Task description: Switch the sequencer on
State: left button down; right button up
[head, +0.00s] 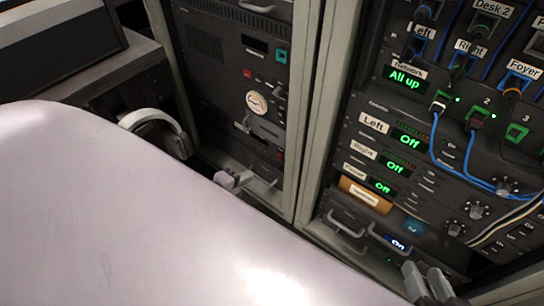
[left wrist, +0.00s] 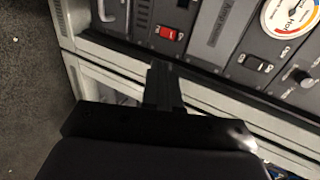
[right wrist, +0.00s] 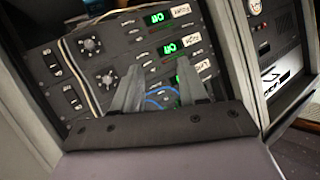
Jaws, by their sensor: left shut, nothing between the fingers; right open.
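I cannot single out the sequencer by a readable name. In the head view my left gripper (head: 233,180) is in front of the lower part of the left rack. The left wrist view shows its shut, empty fingers (left wrist: 163,85) just short of a panel with a red rocker switch (left wrist: 168,33). A black rocker switch (left wrist: 257,63) and a round gauge (left wrist: 290,17) lie to the right. My right gripper (head: 427,284) is open and empty, low in front of the right rack. The right wrist view shows its spread fingers (right wrist: 160,88) before panels with green displays.
The right rack holds units with green "Off" displays (head: 383,187), a blue "On" display (head: 398,243), a brown labelled block (head: 363,195) and blue cables (head: 460,170). Headphones (head: 155,122) hang at left by a desk. A pale post (head: 308,110) separates the racks.

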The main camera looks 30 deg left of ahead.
pick_arm(q)
jog(key=b, duration=0.3)
send_near(279, 155)
notch_tip(279, 155, down, 2)
jog(key=s, duration=0.1)
jog(key=b+x, duration=0.1)
jog(key=x, duration=0.1)
jog(key=r+b+x, duration=0.1)
jog(key=x, duration=0.2)
jog(key=shift+w+a, duration=0.2)
jog(key=shift+w, duration=0.1)
jog(key=shift+w+d, duration=0.1)
jog(key=shift+w, duration=0.7)
pick_arm(e)
jog(key=shift+f+t+y, duration=0.3)
jog(key=shift+t+y, duration=0.1)
jog(key=shift+t, duration=0.2)
pick_arm(q)
jog(key=shift+r, duration=0.1)
jog(key=shift+d, duration=0.1)
pick_arm(e)
jog(key=shift+r, duration=0.1)
